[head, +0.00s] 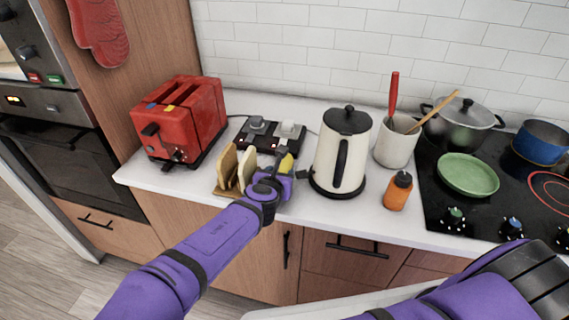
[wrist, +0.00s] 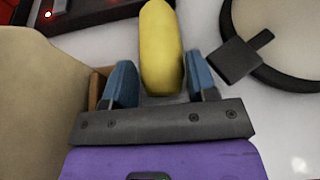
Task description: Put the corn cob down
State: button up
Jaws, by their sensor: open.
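The yellow corn cob (wrist: 161,50) lies on the white counter in the wrist view, between and just beyond the blue fingertips of my gripper (wrist: 162,85). A gap shows on both sides of it, and the fingers are open. In the head view the corn cob (head: 286,164) is a small yellow shape just past my gripper (head: 272,180), partly hidden by it. My gripper is low over the counter, between the bread rack and the kettle.
A rack with bread slices (head: 236,170) stands close on the left, the kettle (head: 342,150) close on the right. A socket block (head: 270,135) is behind. A red toaster (head: 180,118), orange bottle (head: 397,192), utensil pot (head: 396,143) and stove with green plate (head: 468,174) stand farther off.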

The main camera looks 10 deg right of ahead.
jog(key=c, duration=0.8)
jog(key=shift+o, duration=0.2)
